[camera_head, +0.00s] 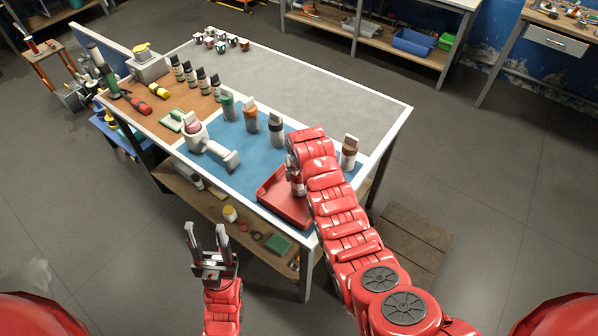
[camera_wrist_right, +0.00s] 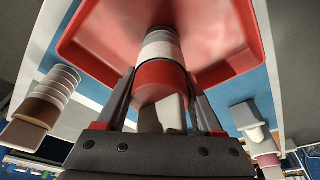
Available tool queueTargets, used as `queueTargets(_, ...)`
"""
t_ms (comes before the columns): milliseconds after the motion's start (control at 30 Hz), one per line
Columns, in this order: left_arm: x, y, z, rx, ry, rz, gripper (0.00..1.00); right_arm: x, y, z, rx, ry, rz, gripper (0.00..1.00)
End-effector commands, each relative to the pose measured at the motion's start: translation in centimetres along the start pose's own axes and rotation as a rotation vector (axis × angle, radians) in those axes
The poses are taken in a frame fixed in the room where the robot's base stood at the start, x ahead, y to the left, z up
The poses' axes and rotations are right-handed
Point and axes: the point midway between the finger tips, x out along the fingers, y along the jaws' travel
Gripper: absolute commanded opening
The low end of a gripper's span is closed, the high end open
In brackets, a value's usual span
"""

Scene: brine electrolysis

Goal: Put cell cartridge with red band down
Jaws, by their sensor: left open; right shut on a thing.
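The cell cartridge with red band (camera_wrist_right: 160,75) is held between the fingers of my right gripper (camera_wrist_right: 162,92), its white end pointing to the red tray (camera_wrist_right: 105,40). In the head view the right gripper (camera_head: 297,180) is over the red tray (camera_head: 279,205) at the table's near corner, and my arm hides most of the cartridge. I cannot tell whether the cartridge touches the tray floor. My left gripper (camera_head: 208,243) is open and empty, in front of the table's near edge.
A brown-banded cartridge (camera_head: 349,152) stands right of the tray. Green (camera_head: 228,106), orange (camera_head: 251,117) and dark (camera_head: 276,129) cartridges stand behind on the blue mat (camera_head: 243,168). A grey-white device (camera_head: 209,147) stands left of the tray. The grey tabletop area (camera_head: 310,90) is mostly clear.

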Motion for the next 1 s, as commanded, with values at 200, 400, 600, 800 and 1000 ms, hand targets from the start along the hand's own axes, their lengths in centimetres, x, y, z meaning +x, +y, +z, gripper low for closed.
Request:
queueTargets(200, 0.0, 0.0, 0.0, 0.000, 0.000, 0.000, 0.50, 0.0, 0.0, -0.1, 0.000, 0.004, 0.000, 0.02)
queueTargets(400, -0.2, 0.0, 0.0, 0.000, 0.000, 0.000, 0.50, 0.2, 0.0, 0.0, 0.000, 0.003, 0.000, 0.83)
queueTargets(600, -0.2, 0.0, 0.0, 0.000, 0.000, 0.000, 0.50, 0.2, 0.0, 0.0, 0.000, 0.002, 0.000, 0.98)
queueTargets(800, 0.0, 0.0, 0.0, 0.000, 0.000, 0.000, 0.50, 0.0, 0.0, -0.1, 0.000, 0.002, 0.000, 0.98)
queueTargets(1000, -0.6, 0.0, 0.1, 0.000, 0.000, 0.000, 0.50, -1.0, 0.0, -0.3, 0.000, 0.007, -0.001, 0.98)
